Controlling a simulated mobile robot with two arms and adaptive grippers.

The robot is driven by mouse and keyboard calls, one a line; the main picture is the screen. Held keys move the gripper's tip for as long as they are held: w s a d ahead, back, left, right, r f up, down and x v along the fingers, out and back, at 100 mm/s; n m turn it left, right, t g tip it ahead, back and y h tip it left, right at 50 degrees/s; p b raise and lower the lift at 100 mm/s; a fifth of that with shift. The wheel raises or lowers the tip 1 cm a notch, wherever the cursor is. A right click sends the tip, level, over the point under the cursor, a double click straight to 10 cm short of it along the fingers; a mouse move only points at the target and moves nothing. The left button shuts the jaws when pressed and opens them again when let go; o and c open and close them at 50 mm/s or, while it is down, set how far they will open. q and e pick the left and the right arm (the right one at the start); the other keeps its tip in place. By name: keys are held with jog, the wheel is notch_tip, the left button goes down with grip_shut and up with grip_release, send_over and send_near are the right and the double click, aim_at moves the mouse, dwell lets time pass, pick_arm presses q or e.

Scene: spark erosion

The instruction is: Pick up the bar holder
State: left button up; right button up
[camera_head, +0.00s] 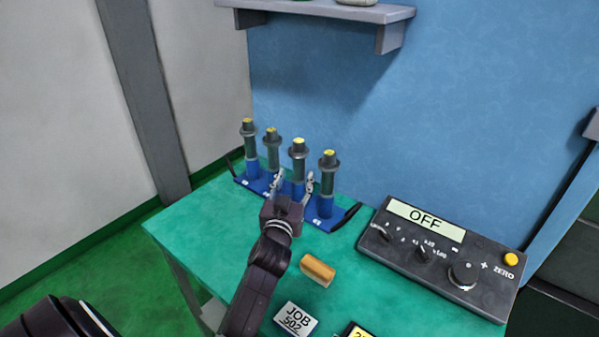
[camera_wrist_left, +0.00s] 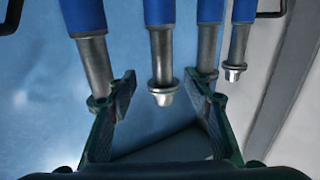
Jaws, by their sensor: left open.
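The third from the left, a bar holder (camera_head: 298,149), is behind and between the fingertips of my left gripper (camera_head: 294,182). The gripper is open and empty. In the left wrist view, which appears upside down, that holder's grey shaft and metal end (camera_wrist_left: 162,75) lie between the spread fingers (camera_wrist_left: 161,98). I see no contact, and the depth gap is unclear. My right gripper is not seen.
Neighbouring holders (camera_head: 328,160) (camera_head: 271,140) stand close on both sides. A tan block (camera_head: 318,269) and a JOB 502 box (camera_head: 296,318) lie in front. A control box (camera_head: 440,258) reading OFF is at the right. A shelf (camera_head: 320,10) hangs above.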

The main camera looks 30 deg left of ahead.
aim_at(297, 172)
pick_arm(q)
jog(key=f+b, duration=0.2)
jog(key=f, duration=0.1)
jog(key=shift+w+f, duration=0.2)
jog(key=shift+w+a+r, duration=0.1)
jog(key=shift+w+a, duration=0.15)
jog(key=shift+w, duration=0.15)
jog(key=shift+w+a+r, duration=0.1)
jog(key=shift+w+a, duration=0.1)
jog(key=shift+w, duration=0.25)
jog(key=x, duration=0.1)
jog(key=p+x, duration=0.1)
jog(key=x, duration=0.2)
jog(key=shift+w+a+r+p, duration=0.25)
jog(key=shift+a+r+p, duration=0.05)
jog(key=shift+a+r, duration=0.1)
jog(key=shift+w+a+f, duration=0.15)
jog(key=shift+w, duration=0.45)
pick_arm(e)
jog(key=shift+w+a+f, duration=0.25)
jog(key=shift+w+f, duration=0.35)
pick_arm(q)
jog(key=shift+s, duration=0.1)
